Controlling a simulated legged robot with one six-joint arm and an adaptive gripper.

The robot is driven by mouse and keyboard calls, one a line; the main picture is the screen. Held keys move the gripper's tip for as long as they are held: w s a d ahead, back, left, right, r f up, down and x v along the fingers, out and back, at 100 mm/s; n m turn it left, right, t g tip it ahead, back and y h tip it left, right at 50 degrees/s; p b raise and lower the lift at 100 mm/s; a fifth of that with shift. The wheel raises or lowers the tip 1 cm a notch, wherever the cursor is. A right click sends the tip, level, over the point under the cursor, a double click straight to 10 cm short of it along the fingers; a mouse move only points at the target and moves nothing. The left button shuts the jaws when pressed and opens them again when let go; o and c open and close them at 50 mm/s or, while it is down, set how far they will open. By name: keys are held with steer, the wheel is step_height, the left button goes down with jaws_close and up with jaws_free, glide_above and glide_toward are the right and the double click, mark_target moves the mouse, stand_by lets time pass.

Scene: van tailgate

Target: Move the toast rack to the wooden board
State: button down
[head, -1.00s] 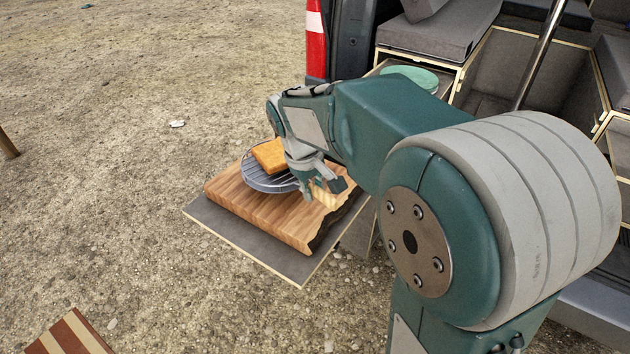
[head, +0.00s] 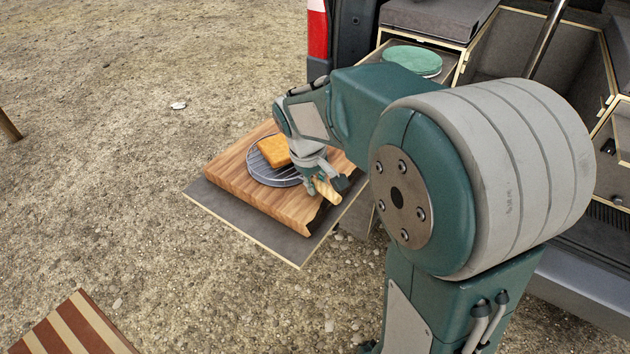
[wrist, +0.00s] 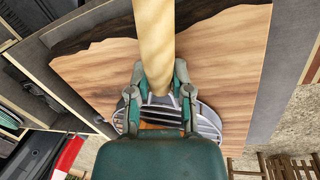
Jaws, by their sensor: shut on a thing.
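The toast rack (head: 264,174) is a round grey wire rack with a pale wooden handle (wrist: 154,40). An orange-brown slice of toast (head: 274,151) lies on it. The rack is over the wooden board (head: 235,185), within its outline; I cannot tell whether it touches the wood. My gripper (head: 327,187) is shut on the handle near the rack, at the board's right side. In the wrist view the fingers (wrist: 156,80) flank the handle, and my gripper's body hides most of the rack (wrist: 208,122).
The board lies on a grey panel (head: 285,248) beside the van's open tailgate. A green round object (head: 412,60) sits in a van compartment at the right. A striped wooden surface (head: 70,330) is at the lower left. Gravel ground is open at the left.

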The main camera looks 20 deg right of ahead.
steer(key=shift+c, duration=2.2)
jaws_free()
steer(key=shift+a, duration=0.1)
step_height(320, 180, up, 12)
steer(key=a, duration=0.2)
steer(key=shift+s+a+f, duration=0.15)
steer(key=shift+s+a, duration=0.05)
steer(key=shift+s, duration=0.1)
steer(key=s+f+m+t+y, duration=0.2)
steer(key=s+t, duration=0.3)
steer(key=s, duration=1.3)
steer(key=shift+a+f+m, duration=0.25)
steer(key=shift+f+m, duration=0.3)
steer(key=shift+m, duration=0.35)
